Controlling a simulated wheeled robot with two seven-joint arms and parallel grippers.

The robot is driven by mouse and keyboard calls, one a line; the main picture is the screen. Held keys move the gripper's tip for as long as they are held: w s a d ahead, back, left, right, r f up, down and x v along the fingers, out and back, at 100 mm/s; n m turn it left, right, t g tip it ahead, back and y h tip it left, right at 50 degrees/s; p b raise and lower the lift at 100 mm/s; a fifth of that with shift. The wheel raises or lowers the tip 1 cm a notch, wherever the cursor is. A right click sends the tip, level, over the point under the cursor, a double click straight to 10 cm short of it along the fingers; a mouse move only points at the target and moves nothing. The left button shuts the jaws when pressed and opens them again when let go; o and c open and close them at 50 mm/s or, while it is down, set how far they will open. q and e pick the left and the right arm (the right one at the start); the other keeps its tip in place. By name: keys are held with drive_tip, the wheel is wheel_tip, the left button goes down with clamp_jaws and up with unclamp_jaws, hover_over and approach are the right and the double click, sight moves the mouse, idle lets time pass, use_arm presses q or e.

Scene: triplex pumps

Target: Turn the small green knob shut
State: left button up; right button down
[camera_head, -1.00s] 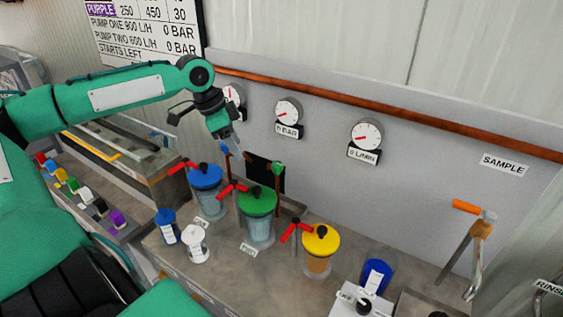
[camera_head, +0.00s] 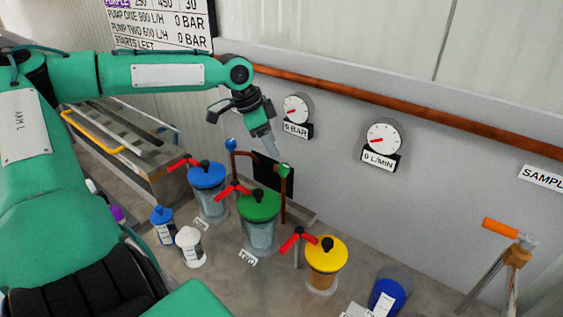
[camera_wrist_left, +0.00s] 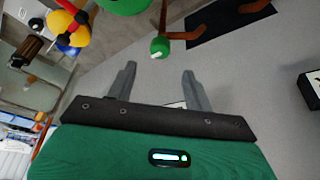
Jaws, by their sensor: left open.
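The small green knob (camera_head: 285,170) sits on top of a thin copper pipe behind the green-lidded vessel, by the grey wall. In the left wrist view the knob (camera_wrist_left: 160,47) shows with a pale mark, just beyond and between the two fingertips. My left gripper (camera_head: 272,154) is open and empty, above and slightly left of the knob, pointing down at it. In the left wrist view its two grey fingers (camera_wrist_left: 159,68) stand apart with nothing between them. They look apart from the knob. My right gripper is in neither view.
A small blue knob (camera_head: 231,145) tops another pipe left of the green one. The blue-lidded (camera_head: 207,175), green-lidded (camera_head: 258,205) and yellow-lidded (camera_head: 327,254) vessels stand in front, with red handles beside them. A black panel (camera_head: 262,172) is on the wall behind the pipes.

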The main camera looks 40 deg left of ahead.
sight(283, 165)
use_arm(q)
drive_tip(key=shift+x, duration=3.85)
drive_tip(key=c, duration=1)
